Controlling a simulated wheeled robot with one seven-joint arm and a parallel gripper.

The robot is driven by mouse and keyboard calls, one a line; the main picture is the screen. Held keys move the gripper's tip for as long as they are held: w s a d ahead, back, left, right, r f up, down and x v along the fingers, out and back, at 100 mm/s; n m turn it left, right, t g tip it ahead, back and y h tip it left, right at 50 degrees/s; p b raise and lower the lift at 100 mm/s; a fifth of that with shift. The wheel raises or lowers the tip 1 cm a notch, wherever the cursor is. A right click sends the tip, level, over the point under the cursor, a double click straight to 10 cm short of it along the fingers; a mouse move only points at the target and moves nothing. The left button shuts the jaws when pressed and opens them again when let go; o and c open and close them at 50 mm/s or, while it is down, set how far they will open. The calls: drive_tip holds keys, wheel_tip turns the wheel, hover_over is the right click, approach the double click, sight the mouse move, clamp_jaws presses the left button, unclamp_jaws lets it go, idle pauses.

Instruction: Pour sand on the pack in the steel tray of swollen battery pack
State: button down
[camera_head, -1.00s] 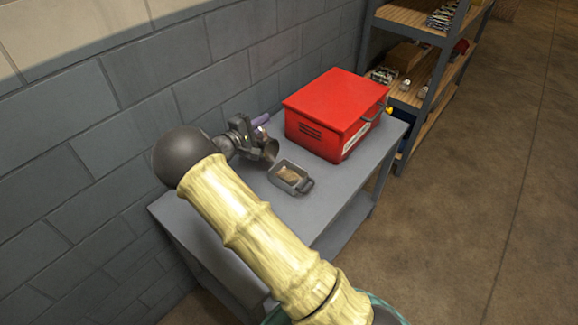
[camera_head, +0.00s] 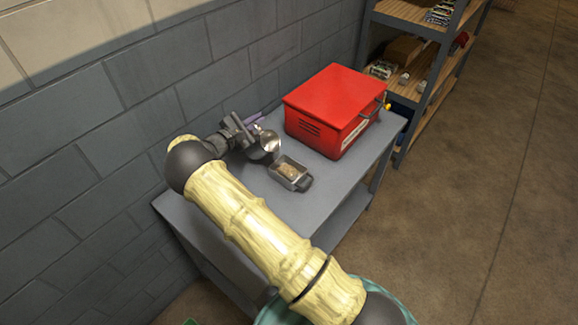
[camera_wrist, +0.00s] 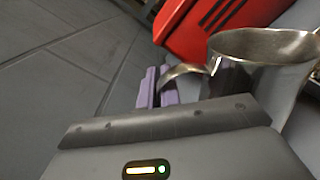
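The steel tray (camera_head: 302,185) sits on the grey bench, with a handle at its right end. Tan material (camera_head: 287,171) lies in it; I cannot tell sand from pack at this size. A metal cup (camera_head: 268,144) is above and just to the left of the tray, tilted. It also shows in the wrist view (camera_wrist: 258,82), with its curved handle running to the purple fingers. My gripper (camera_wrist: 160,86) is shut on that handle; in the head view a purple finger shows behind the wrist. The inside of the cup is mostly hidden.
The grey bench (camera_head: 325,192) is clear in front of the tray. A block wall runs close along the left. A shelf rack (camera_head: 425,100) stands beyond the bench.

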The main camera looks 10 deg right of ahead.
drive_tip(key=w+f+n+b, duration=0.1)
drive_tip(key=f+n, duration=0.1)
drive_tip(key=w+a+f+n+b, duration=0.1)
drive_tip(key=n+b, duration=0.1)
drive_tip(key=n, duration=0.1)
drive_tip(key=w+a+f+n+b, duration=0.1)
drive_tip(key=f+n, duration=0.1)
drive_tip(key=shift+w+a+f, duration=0.1)
drive_tip(key=shift+a+f, duration=0.1)
drive_tip(key=shift+f, duration=0.15)
drive_tip(key=shift+d+f+n+b, duration=0.1)
drive_tip(key=shift+f+n+b, duration=0.15)
drive_tip(key=shift+n, duration=0.25)
drive_tip(key=shift+r, duration=0.15)
